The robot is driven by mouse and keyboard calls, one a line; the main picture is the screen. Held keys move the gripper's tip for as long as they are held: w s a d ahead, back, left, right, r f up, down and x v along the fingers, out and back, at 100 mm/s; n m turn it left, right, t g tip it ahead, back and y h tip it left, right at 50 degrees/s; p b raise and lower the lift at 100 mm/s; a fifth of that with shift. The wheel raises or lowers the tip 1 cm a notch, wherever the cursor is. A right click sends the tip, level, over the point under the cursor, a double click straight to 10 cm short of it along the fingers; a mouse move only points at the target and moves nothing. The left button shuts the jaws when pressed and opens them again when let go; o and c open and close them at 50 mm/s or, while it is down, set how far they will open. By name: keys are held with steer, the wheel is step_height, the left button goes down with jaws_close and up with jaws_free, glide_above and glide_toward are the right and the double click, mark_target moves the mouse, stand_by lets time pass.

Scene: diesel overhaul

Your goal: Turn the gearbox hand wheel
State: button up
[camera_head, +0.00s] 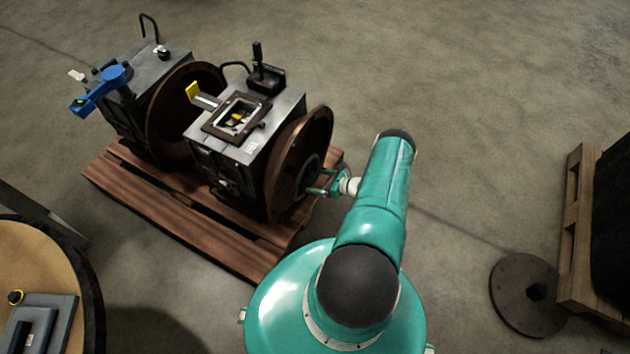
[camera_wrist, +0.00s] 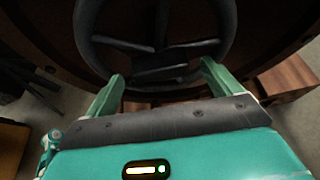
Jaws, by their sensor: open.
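The nearer gearbox (camera_head: 240,135) stands on a wooden pallet, with a large round brown flange (camera_head: 290,150) on its right side. The hand wheel (camera_wrist: 82,40), a dark spoked ring, sits in front of that flange and fills the upper wrist view. My gripper (camera_head: 318,187) is at the wheel's side of the gearbox. In the wrist view my gripper (camera_wrist: 160,75) is open, its two teal fingers apart on either side of the wheel's lower part. I cannot tell whether the fingers touch the rim.
A round table (camera_head: 85,262) is at lower left. A dark disc (camera_head: 515,290) lies near another pallet (camera_head: 575,225) at right. The floor between is clear.

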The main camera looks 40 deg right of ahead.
steer(key=shift+x, duration=1.1)
steer(key=shift+c, duration=0.4)
steer(key=c, duration=1.3)
